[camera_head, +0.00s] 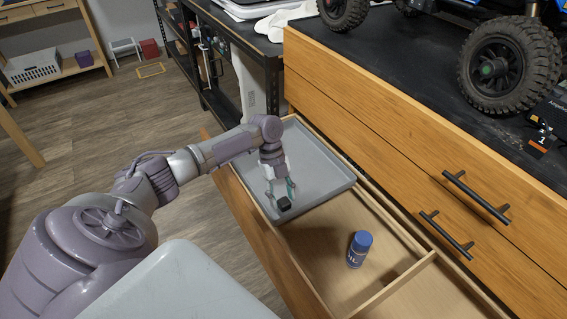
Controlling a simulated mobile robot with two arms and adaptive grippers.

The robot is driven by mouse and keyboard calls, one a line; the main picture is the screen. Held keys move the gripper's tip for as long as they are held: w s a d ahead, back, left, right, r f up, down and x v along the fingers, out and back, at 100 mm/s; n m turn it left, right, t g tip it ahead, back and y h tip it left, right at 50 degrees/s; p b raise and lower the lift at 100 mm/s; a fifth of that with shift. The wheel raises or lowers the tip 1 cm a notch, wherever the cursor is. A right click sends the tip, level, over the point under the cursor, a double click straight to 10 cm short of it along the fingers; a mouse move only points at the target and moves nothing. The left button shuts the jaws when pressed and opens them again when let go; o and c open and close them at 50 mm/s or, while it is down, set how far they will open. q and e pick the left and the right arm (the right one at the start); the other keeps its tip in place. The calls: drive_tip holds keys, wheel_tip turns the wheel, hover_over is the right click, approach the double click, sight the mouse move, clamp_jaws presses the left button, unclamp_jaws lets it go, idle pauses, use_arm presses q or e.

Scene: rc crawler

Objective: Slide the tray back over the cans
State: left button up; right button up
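A shallow grey tray (322,183) lies in the far part of an open wooden drawer (318,243). Any other cans are not visible. My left gripper (281,190) points down over the tray's near end. My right gripper is out of view.
A wooden divider (399,284) crosses the drawer to the right of the can. The cabinet front with black handles (476,197) rises along the right. A large-wheeled crawler (510,65) stands on the black top. Bare drawer floor surrounds the can.

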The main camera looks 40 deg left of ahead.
use_arm(q)
drive_tip(key=shift+o, duration=0.3)
drive_tip(key=shift+d+f, duration=0.1)
drive_tip(key=shift+r, duration=0.25)
drive_tip(key=v, duration=1.1)
drive_tip(key=shift+r, duration=0.25)
drive_tip(key=shift+f, duration=0.1)
